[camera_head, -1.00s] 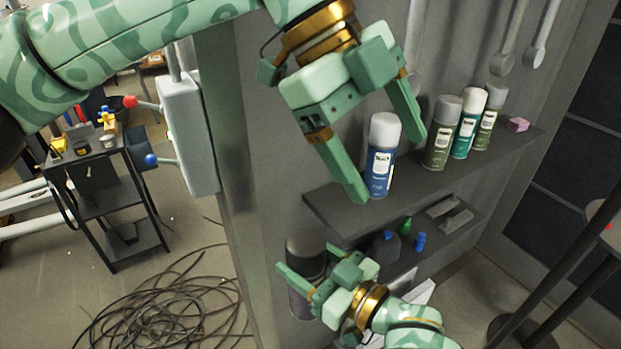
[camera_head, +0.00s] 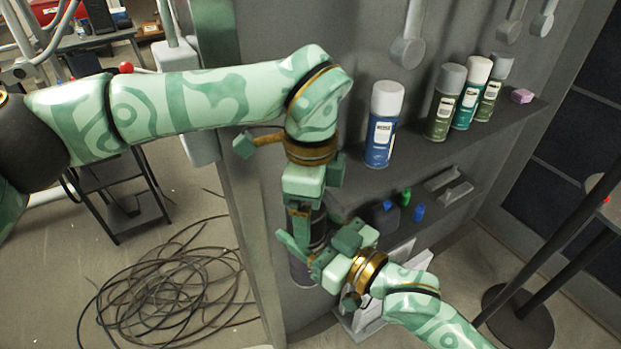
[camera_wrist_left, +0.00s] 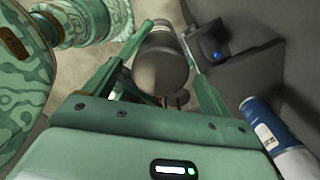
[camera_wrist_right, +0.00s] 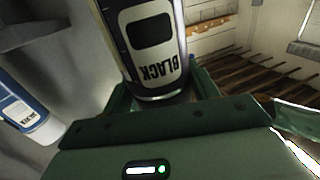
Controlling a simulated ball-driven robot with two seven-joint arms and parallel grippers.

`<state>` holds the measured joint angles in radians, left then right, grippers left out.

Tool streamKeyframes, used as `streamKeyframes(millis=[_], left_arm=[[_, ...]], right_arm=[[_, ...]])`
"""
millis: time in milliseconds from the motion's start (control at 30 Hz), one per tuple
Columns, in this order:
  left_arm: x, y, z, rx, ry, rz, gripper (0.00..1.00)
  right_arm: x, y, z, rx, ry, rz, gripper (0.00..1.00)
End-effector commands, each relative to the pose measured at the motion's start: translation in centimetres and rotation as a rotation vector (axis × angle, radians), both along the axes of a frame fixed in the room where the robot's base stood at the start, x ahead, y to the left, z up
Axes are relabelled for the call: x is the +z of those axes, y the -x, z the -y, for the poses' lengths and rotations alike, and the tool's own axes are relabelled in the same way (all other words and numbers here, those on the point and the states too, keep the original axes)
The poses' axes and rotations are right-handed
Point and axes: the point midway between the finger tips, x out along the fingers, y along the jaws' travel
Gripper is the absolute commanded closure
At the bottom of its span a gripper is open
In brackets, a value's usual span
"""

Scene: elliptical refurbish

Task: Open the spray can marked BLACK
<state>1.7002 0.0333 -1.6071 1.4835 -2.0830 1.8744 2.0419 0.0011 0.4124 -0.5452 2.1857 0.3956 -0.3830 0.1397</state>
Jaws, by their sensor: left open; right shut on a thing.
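The spray can marked BLACK (camera_wrist_right: 150,45) is between the fingers of my right gripper (camera_wrist_right: 158,98), its label upside down in the right wrist view. In the head view the can (camera_head: 301,271) is low beside the shelf, partly hidden by both grippers. My right gripper (camera_head: 308,254) is shut on its body. My left gripper (camera_head: 305,236) is open and points down from above. In the left wrist view the can's dark grey cap (camera_wrist_left: 163,62) lies between the open fingers (camera_wrist_left: 160,85). I cannot tell whether they touch it.
A blue can with a white cap (camera_head: 380,135) stands on the upper shelf (camera_head: 410,153), close to my left arm. Several more cans, including a teal one (camera_head: 468,105), stand farther right. Small bottles (camera_head: 419,212) are on the lower shelf. Cables (camera_head: 170,290) lie on the floor.

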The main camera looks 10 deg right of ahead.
Motion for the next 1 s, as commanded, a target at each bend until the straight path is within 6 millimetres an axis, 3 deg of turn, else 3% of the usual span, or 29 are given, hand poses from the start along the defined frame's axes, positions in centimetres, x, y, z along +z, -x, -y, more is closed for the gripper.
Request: streamKeyframes(millis=[133,400,467,600,1000], left_arm=[[-1.01,0.03,-0.01,0.0,0.0,0.0,0.17],[-1.16,0.02,0.0,-0.001,0.0,0.001,0.17],[-1.15,0.03,0.01,-0.001,0.0,0.001,0.3],[-1.13,0.03,0.01,-0.001,0.0,0.001,0.69],[-1.14,0.03,0.01,-0.001,0.0,0.001,0.7]], right_arm=[[0.14,-0.01,-0.01,0.0,-0.002,0.002,0.94],[0.14,-0.01,-0.01,0.0,-0.002,0.002,0.94],[0.13,-0.01,-0.01,0.0,-0.002,0.002,0.94],[0.13,-0.01,-0.01,0.0,-0.002,0.002,0.94],[0.13,0.0,-0.01,0.0,-0.002,0.002,0.94]])
